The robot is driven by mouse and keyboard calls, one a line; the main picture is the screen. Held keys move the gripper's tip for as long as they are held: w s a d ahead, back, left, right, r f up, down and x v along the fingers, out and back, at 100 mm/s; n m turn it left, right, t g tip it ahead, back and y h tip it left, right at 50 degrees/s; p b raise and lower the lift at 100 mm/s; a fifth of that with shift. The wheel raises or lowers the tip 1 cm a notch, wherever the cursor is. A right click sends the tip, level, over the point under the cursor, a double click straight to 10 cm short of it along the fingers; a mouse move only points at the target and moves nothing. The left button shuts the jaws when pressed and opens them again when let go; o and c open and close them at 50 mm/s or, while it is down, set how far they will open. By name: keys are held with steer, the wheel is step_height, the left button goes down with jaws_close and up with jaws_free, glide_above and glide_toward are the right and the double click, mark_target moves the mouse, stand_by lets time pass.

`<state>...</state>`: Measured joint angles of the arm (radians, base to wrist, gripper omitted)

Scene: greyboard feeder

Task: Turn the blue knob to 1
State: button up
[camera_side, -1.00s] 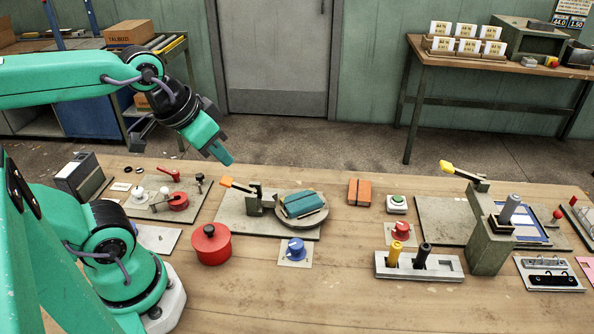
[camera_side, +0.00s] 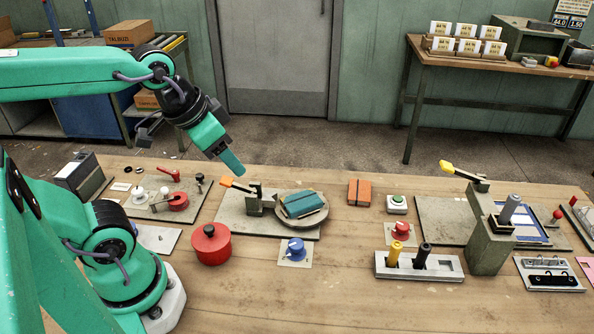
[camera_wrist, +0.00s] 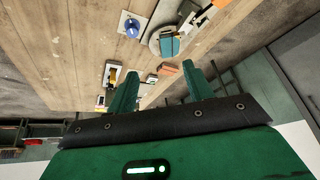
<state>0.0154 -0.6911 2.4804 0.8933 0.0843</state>
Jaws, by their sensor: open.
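The blue knob (camera_side: 295,246) sits on a small pale square plate on the table, front of centre in the side view. In the wrist view the blue knob (camera_wrist: 131,25) shows at the upper left, small and far off. Its number marks are too small to read. My gripper (camera_side: 232,163) is in the air above the back of the table, up and left of the knob and apart from it. In the wrist view the two green fingers of my gripper (camera_wrist: 160,85) are spread with nothing between them.
A round turntable with a teal block (camera_side: 303,204) stands just behind the knob. A red pot (camera_side: 211,244) is to its left. A red knob (camera_side: 401,231) and a slotted block with yellow and black pegs (camera_side: 440,267) are to its right. Bare wood lies in front.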

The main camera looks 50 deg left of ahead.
steer(key=w+d+f+m+g, duration=0.35)
steer(key=w+f+m, duration=0.25)
steer(key=m, duration=0.2)
steer(key=m+g, duration=0.2)
steer(key=m, duration=0.6)
glide_above(295, 243)
steer(key=shift+w+f, duration=0.1)
steer(key=shift+f, duration=4)
steer(key=shift+f, duration=0.1)
steer(key=shift+f, duration=3.8)
steer(key=c, duration=1)
steer(key=shift+o, duration=0.2)
